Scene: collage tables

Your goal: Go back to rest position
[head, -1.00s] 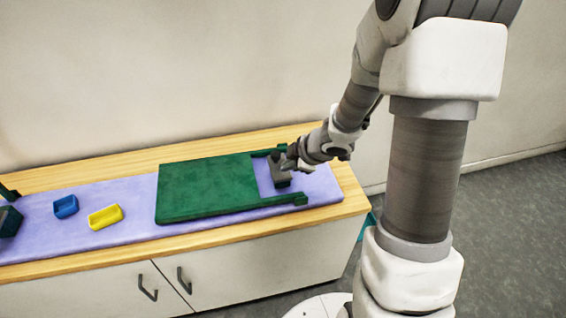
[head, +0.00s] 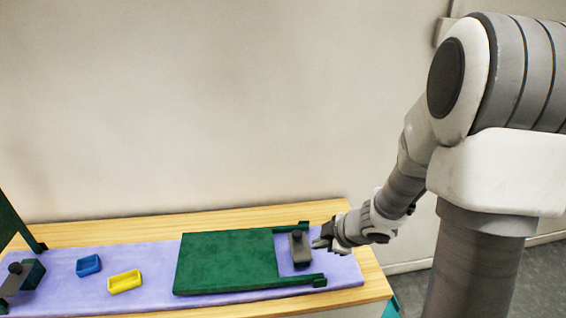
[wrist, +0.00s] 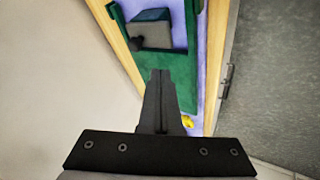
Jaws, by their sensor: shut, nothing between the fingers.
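My gripper (head: 322,240) is at the right end of the bench in the head view, close to the right side of a grey block with a dark knob (head: 299,248). In the wrist view its dark fingers (wrist: 162,75) are together with nothing between them. The block lies at the open right end of a flat green board (head: 228,262) with two side arms. I cannot tell from the head view whether the fingers touch the block.
A lilac mat (head: 150,262) covers the wooden bench top (head: 130,228). A blue tray (head: 89,265) and a yellow tray (head: 125,281) lie left of the board. Another knobbed block (head: 17,278) stands at the far left. A wall (head: 200,110) rises behind.

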